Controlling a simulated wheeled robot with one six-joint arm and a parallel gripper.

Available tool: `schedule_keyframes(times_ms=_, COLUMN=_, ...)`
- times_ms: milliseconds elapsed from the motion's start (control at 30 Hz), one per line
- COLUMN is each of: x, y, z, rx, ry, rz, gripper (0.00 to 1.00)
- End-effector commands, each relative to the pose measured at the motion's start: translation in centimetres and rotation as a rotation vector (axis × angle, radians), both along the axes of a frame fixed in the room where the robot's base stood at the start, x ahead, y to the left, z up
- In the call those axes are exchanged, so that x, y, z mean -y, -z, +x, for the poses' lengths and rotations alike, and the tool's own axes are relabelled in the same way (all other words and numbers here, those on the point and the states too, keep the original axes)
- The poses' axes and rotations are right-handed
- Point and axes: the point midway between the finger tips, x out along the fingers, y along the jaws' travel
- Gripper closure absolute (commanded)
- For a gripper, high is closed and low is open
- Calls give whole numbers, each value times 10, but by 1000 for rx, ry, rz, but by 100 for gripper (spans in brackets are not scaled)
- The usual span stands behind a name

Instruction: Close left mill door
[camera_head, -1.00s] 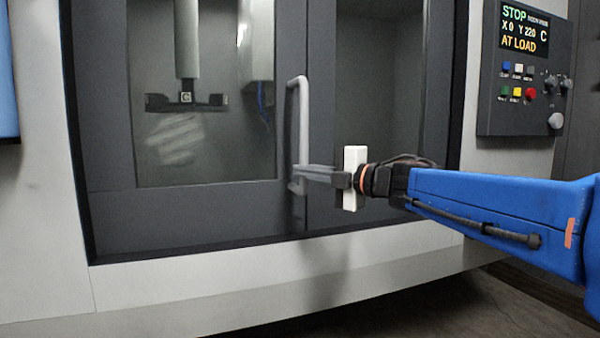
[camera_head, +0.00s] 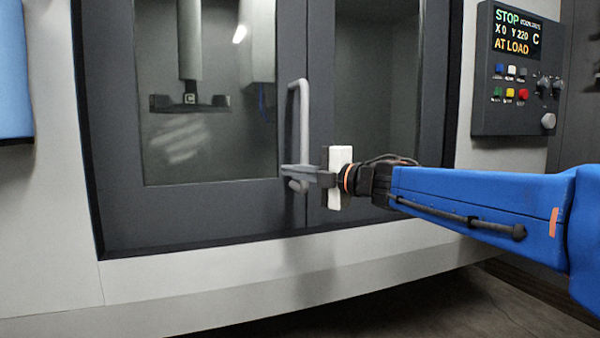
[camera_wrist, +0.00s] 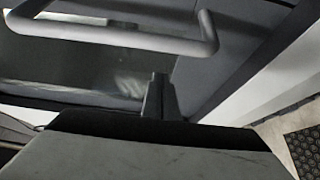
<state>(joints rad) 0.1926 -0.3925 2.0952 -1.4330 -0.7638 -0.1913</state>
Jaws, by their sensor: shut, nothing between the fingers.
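The left mill door (camera_head: 215,207) is a dark grey panel with a large window. It stands flush beside the right door (camera_head: 319,95), with no clear gap at the seam. Its pale vertical bar handle (camera_head: 304,115) is near its right edge, and the handle also shows across the top of the wrist view (camera_wrist: 115,37). My gripper (camera_head: 284,171) is shut and empty. Its fingers cross the handle's lower end in the head view. In the wrist view the fingertips (camera_wrist: 159,78) lie below the bar, apart from it in the picture. Contact cannot be told.
A control panel (camera_head: 510,75) reading STOP and AT LOAD is at the upper right. A blue object (camera_head: 12,75) is at the left edge. The pale machine base (camera_head: 200,284) runs below the doors, and dark floor (camera_head: 420,310) shows at bottom right.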

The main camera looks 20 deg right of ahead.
Motion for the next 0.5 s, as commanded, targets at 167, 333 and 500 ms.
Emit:
schedule_keyframes(times_ms=167, x=6, y=0, z=-10, rx=1, ry=0, rz=0, gripper=100)
schedule_keyframes(times_ms=333, x=14, y=-1, z=-23, rx=2, ry=0, rz=-1, gripper=100)
schedule_keyframes(times_ms=500, x=24, y=0, z=-38, rx=2, ry=1, rz=-1, gripper=100)
